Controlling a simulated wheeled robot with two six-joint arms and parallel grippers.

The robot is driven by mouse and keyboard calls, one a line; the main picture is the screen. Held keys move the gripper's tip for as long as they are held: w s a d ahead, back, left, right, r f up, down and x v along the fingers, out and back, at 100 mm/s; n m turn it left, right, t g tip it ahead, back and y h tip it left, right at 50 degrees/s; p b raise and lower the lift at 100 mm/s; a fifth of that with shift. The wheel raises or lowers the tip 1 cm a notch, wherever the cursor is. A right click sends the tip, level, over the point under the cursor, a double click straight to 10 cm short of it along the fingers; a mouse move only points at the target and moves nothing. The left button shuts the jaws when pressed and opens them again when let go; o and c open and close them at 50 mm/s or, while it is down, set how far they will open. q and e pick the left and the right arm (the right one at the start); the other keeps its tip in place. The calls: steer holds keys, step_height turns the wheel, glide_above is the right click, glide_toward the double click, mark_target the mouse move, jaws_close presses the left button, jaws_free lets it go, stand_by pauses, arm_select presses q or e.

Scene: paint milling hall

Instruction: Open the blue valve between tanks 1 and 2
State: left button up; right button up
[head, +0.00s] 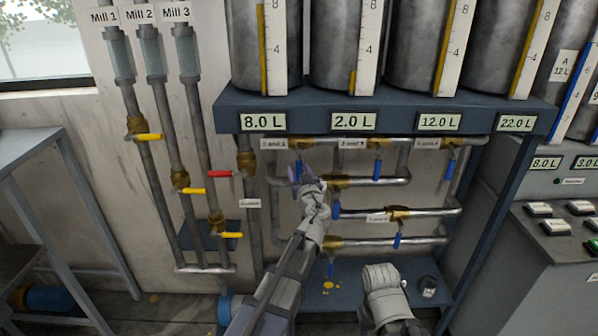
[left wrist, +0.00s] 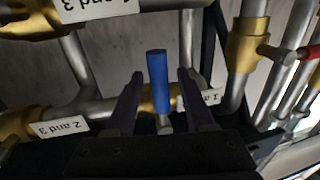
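The valve on the top pipe, left end, has a brass body (head: 297,142) and a blue handle hanging down beside a small label (head: 273,144). My left gripper (head: 301,174) is raised to this handle and partly hides it in the head view. In the left wrist view the blue handle (left wrist: 158,78) stands between the two fingers of the gripper (left wrist: 160,98). The fingers are apart, with a gap visible on both sides of the handle. A label beside it reads in part "1 and" (left wrist: 212,97). My right gripper's fingers do not show.
Other blue handles hang close by, one to the right (head: 377,170) and one below (head: 336,208). A red handle (head: 220,173) and yellow handles (head: 148,136) are on the left pipes. Tank displays (head: 354,122) read 8.0, 2.0, 12.0 and 22.0 L.

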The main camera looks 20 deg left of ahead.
arm_select(q)
jaws_close()
stand_by(1.2)
